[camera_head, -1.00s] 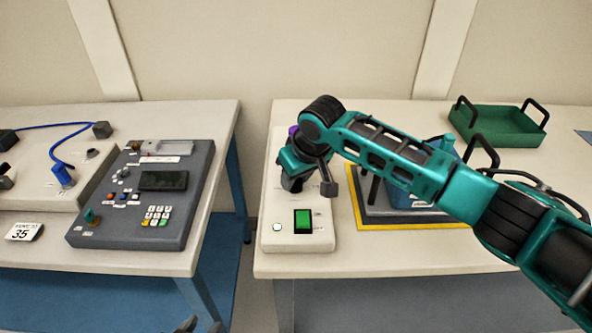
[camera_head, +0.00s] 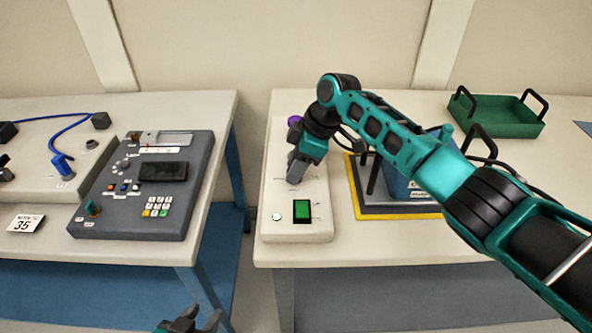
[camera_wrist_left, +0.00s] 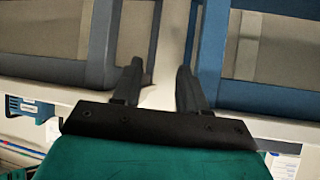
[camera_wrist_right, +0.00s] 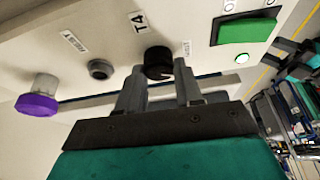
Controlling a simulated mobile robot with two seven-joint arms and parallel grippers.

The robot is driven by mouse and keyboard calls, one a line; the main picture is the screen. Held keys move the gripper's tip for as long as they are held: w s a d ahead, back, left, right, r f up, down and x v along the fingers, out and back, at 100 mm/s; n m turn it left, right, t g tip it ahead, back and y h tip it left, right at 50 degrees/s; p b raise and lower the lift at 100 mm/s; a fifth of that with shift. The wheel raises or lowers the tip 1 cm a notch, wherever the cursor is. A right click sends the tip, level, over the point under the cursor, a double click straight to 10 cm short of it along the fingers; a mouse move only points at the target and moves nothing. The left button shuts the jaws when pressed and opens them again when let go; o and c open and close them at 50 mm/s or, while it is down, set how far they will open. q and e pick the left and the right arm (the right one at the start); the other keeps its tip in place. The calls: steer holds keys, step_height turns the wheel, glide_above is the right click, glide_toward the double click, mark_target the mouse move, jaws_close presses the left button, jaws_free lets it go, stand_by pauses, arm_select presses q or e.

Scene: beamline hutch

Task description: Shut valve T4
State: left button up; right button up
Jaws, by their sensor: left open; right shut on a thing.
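Valve T4 is a black round knob (camera_wrist_right: 158,63) on a white panel (camera_head: 305,236), with the label T4 (camera_wrist_right: 140,20) next to it in the right wrist view. My right gripper (camera_wrist_right: 160,82) is shut on this knob, its two fingers at the knob's sides. In the head view my right gripper (camera_head: 295,178) reaches down onto the panel and hides the knob. My left gripper (camera_head: 192,322) is open and empty at the bottom edge of the head view, in front of the tables. Its parted fingers show in the left wrist view (camera_wrist_left: 157,90).
The panel also bears a purple knob (camera_wrist_right: 37,104), a small grey port (camera_wrist_right: 100,69), a green switch (camera_wrist_right: 247,30) and a lit lamp (camera_wrist_right: 241,58). A blue container (camera_head: 400,185) stands right of the panel, a green tray (camera_head: 497,120) behind. A grey console (camera_head: 140,215) is left.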

steer(key=n+b, duration=0.1)
steer(key=n+g+b, duration=0.1)
steer(key=shift+a+f+n, duration=0.1)
steer(key=shift+f+n, duration=0.15)
steer(key=shift+n, duration=0.05)
steer(key=shift+n+b, duration=0.4)
steer(key=shift+b, duration=0.2)
steer(key=shift+n+g+b, duration=0.4)
steer(key=shift+n+b, duration=0.2)
steer(key=shift+b, duration=0.05)
arm_select(q)
steer(key=shift+h, duration=0.3)
steer(key=f, duration=0.1)
steer(key=d+f, duration=0.1)
steer(key=w+d+f+b, duration=0.1)
steer(key=shift+f, duration=0.25)
arm_select(e)
steer(key=shift+r+n, duration=0.15)
steer(key=shift+n, duration=0.35)
arm_select(q)
steer(key=shift+d+r, duration=0.15)
arm_select(e)
steer(key=shift+h, duration=0.3)
arm_select(q)
steer(key=shift+w, duration=0.15)
arm_select(e)
steer(key=o, duration=1)
steer(key=shift+r, duration=0.1)
steer(key=shift+o, duration=0.2)
steer(key=shift+w, duration=0.1)
